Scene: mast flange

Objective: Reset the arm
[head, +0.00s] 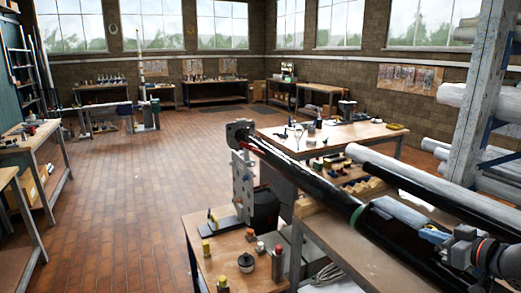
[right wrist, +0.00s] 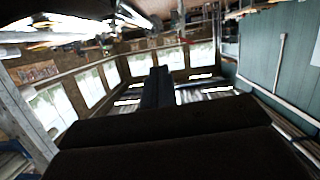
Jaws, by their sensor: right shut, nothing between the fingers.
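My right gripper (head: 430,236) is at the lower right of the head view, its arm coming in from the right edge. It is close to a long black mast tube (head: 310,180); I cannot tell whether they touch. In the right wrist view the dark fingers (right wrist: 158,84) are together with nothing between them. That view is tipped over, with windows and a wall beyond the fingers. The mast's grey end flange (head: 238,133) is at its far upper-left end, above an upright perforated metal plate (head: 243,185). My left gripper is in neither view.
A wooden bench (head: 228,247) with small bottles and a dark pot (head: 246,262) is below the plate. A bigger worktable (head: 330,138) is behind the mast. A grey post (head: 478,95) and wrapped rolls (head: 500,185) stand at the right. The brick floor (head: 130,190) at left is open.

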